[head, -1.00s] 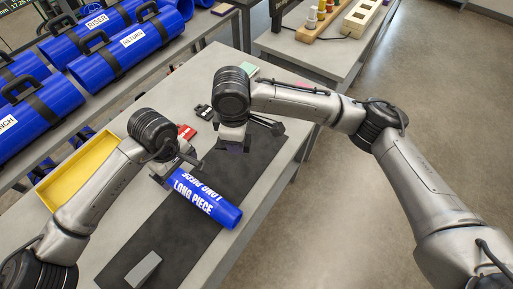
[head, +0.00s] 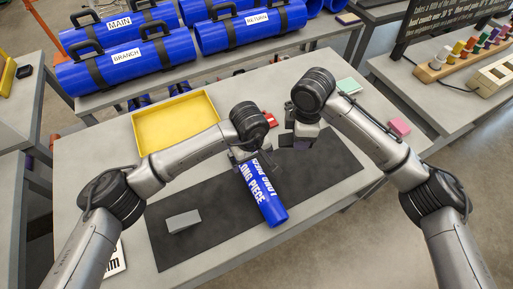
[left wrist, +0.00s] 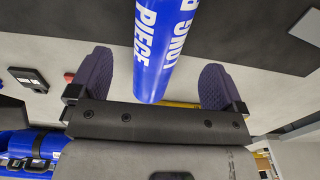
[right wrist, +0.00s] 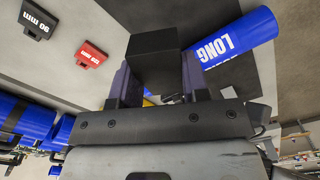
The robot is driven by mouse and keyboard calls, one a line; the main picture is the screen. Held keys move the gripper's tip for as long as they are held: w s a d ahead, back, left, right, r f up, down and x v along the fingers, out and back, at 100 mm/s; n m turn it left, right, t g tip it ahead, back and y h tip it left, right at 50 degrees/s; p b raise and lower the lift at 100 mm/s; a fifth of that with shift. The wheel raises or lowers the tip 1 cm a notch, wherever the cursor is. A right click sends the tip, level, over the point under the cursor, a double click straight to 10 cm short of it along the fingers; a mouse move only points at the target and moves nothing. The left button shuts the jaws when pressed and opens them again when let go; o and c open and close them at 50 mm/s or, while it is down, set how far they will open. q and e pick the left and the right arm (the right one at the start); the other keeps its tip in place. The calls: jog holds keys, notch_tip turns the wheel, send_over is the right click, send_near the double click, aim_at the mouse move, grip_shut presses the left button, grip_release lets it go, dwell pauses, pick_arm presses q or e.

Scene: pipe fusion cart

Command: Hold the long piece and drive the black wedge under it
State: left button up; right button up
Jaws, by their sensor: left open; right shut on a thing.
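The blue long piece (head: 262,190) lies on the dark mat, its white lettering facing up. My left gripper (head: 243,155) is at its far end. In the left wrist view the open fingers (left wrist: 157,78) stand on either side of the long piece (left wrist: 158,45), with a gap on both sides. My right gripper (head: 302,138) is to the right of that end, low over the mat. In the right wrist view it is shut on the black wedge (right wrist: 153,58), which is apart from the long piece (right wrist: 235,40) in that picture. The wedge's lower part is hidden by the fingers.
A grey block (head: 183,221) lies on the mat's left part (head: 215,205). A yellow tray (head: 137,135) is behind it. Red (right wrist: 92,54) and black (right wrist: 36,20) labelled pieces lie beyond the mat. A pink block (head: 399,127) is at the right.

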aim_at(251, 166)
pick_arm(q)
notch_tip(251, 166, down, 8)
jog(key=shift+r, duration=0.25)
dwell(0.4)
jog(key=c, duration=1.2)
dwell(0.5)
pick_arm(e)
jog(key=s+f+n, duration=0.1)
jog(key=f+n, duration=0.1)
jog(key=f, duration=0.1)
jog(key=s+f+n, duration=0.1)
jog(key=s+f, duration=0.1)
jog(key=f, duration=0.1)
jog(key=s+f+n, duration=0.1)
jog(key=f+n, duration=0.1)
jog(key=f, duration=0.1)
jog(key=shift+s+d+f+n, duration=0.1)
jog(key=shift+s+d+n, duration=0.2)
jog(key=shift+d, duration=0.1)
